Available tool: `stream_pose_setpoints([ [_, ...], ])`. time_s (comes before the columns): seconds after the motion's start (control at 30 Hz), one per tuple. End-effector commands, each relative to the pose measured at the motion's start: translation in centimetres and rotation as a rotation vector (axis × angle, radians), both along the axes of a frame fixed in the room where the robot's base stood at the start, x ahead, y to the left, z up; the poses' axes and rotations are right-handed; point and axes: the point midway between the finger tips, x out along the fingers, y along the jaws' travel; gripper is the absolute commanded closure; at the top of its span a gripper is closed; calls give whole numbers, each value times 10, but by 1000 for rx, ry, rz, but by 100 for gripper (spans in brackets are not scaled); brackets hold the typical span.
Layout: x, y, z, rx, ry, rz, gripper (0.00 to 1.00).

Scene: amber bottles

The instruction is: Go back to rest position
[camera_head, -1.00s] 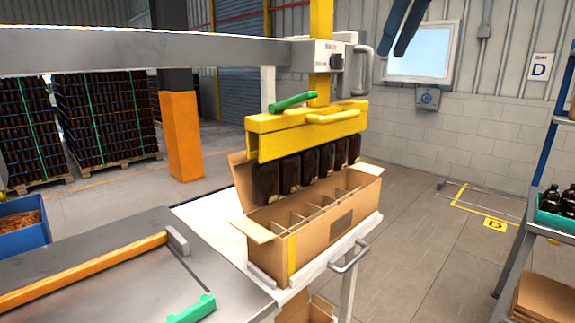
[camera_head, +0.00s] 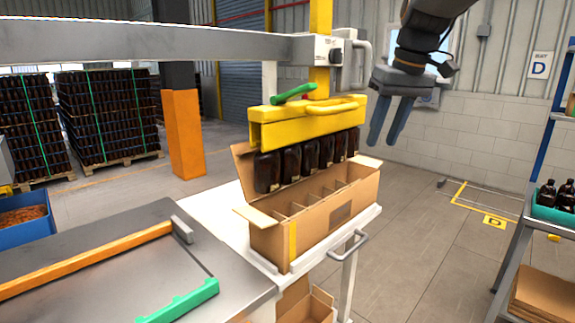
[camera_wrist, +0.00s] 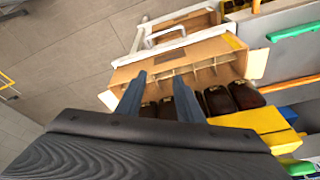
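My gripper (camera_head: 389,122) hangs at the upper right in the head view, fingers pointing down. Its two blue-grey fingers stand apart with nothing between them. It is to the right of the yellow lifting head (camera_head: 300,125) and apart from it. In the wrist view my gripper (camera_wrist: 157,92) shows its fingers spread over the open cardboard box. Several amber bottles (camera_head: 290,164) hang in a row under the yellow head, above the divided cardboard box (camera_head: 300,240). The box stands on a white cart (camera_head: 300,277) with its flaps open.
A metal table (camera_head: 120,260) with an orange bar and a green handle (camera_head: 185,302) is at the lower left. A grey beam (camera_head: 150,45) crosses the top left. A shelf (camera_head: 515,235) with bottles in a green crate (camera_head: 555,220) stands at the right. Open floor (camera_head: 430,250) lies between cart and shelf.

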Motion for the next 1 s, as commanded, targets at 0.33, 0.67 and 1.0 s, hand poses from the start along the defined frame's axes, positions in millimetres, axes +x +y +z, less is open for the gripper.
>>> stream_pose_setpoints([
  [0.33,-100,16,-219,-48,111,-210,66],
  [0.67,-196,23,-317,-70,148,-305,66],
  [1.0,-204,23,-323,-70,150,-312,66],
])
